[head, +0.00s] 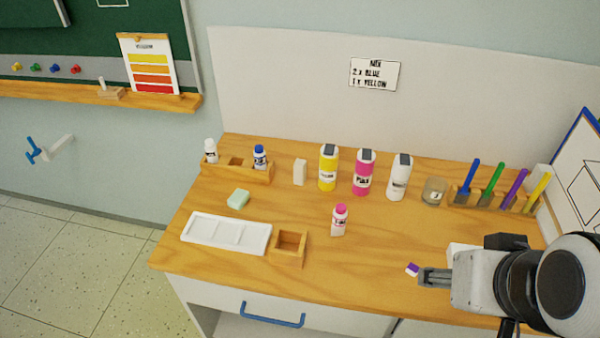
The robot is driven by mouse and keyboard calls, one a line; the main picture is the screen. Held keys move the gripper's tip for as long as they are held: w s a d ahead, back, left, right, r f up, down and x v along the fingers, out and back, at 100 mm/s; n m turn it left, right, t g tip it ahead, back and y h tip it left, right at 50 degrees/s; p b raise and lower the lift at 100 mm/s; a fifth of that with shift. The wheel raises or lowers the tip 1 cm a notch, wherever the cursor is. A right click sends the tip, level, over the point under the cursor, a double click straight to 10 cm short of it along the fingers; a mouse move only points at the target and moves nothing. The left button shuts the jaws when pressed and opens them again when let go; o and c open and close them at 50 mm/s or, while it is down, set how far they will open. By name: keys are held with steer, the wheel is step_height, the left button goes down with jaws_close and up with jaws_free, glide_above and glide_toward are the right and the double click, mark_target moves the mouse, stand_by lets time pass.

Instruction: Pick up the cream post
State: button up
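The cream post (300,172) stands upright on the wooden table, towards the back, between the small wooden rack and the yellow bottle. Nothing covers it. My gripper (422,277) is at the lower right, above the table's front part, pointing left. It is well to the right of the post and nearer the front, not touching it. The fingers are seen side-on, so I cannot tell whether they are open. A small purple and white piece (412,269) shows at the fingertips; whether it is held or lies behind them is unclear.
Yellow (328,168), pink (364,174) and white (399,178) bottles stand right of the post. A small pink-capped bottle (339,220) stands in front. The table's front middle is clear.

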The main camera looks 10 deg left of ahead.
steer(key=w+a+r+n+t+y, duration=0.1)
steer(key=w+a+r+y, duration=0.1)
steer(key=w+a, duration=0.6)
steer(key=w+a+r+t+y, duration=0.15)
steer(key=w+a, duration=0.35)
steer(key=w, duration=0.7)
steer(key=m+t+h, duration=0.3)
steer(key=t+h, duration=0.1)
glide_above(297, 169)
steer(key=s, duration=0.5)
step_height(297, 169, down, 20)
steer(key=f+h, duration=0.1)
steer(key=f, duration=0.3)
steer(key=a+f+h, duration=0.1)
steer(key=f, duration=0.2)
steer(key=shift+s+t+h, duration=0.35)
steer(key=shift+s, duration=0.05)
steer(key=shift+f, duration=0.1)
steer(key=shift+x, duration=1.3)
